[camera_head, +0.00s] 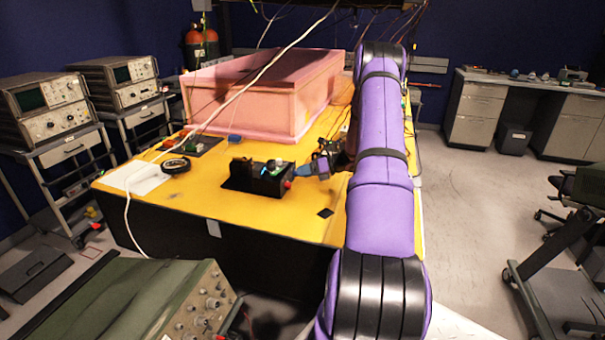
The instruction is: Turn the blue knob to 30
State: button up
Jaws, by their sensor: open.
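A small black box (245,178) stands on the yellow table (215,205), near its front middle. It has a small lit blue spot on its front, a pale knob-like part on top and a red part at its right end. Which part is the blue knob, and its setting, are too small to tell. My gripper (307,170) is just right of the box, at the end of my purple arm. It is open, with its fingers toward the box's right end. I cannot tell whether it touches the box. My arm hides the table's right side.
A pink foam enclosure (270,95) stands behind the box. A white cable (215,115) crosses the table's left side, near a black tape roll (175,165) and a white sheet (135,180). A green instrument (150,300) is in the foreground. Clear floor (460,210) lies to the right.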

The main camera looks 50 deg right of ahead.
jog(key=v, duration=0.9)
jog(key=shift+s+d+r, duration=0.1)
jog(key=shift+s+d, duration=0.1)
jog(key=shift+s, duration=0.15)
jog(key=w+a+r+n+g+y, duration=0.1)
jog(key=w+a+r+n+g, duration=0.2)
jog(key=a+r, duration=0.35)
jog(key=w+a+r+n+g, duration=0.2)
jog(key=a+r+n, duration=0.3)
jog(key=a+r, duration=0.15)
jog(key=s+a+r+n+g+h, duration=0.1)
jog(key=a+r+n+g, duration=0.1)
jog(key=a+r+n, duration=0.55)
jog(key=s+a+r+n+g+h, duration=0.2)
jog(key=a+r, duration=0.2)
jog(key=a, duration=0.7)
jog(key=s+a+r+n+h, duration=0.3)
jog(key=s+a+r+n, duration=0.3)
jog(key=s+a+n, duration=0.5)
jog(key=s+a+n+t+h, duration=0.1)
jog(key=s+a+n, duration=0.2)
jog(key=s, duration=0.2)
jog(key=s+a+r+n+t+h, duration=0.1)
jog(key=s+a+n+h, duration=0.1)
jog(key=s+a+n, duration=0.2)
jog(key=s, duration=0.2)
jog(key=shift+s+r+t, duration=0.25)
jog(key=shift+s+t, duration=0.05)
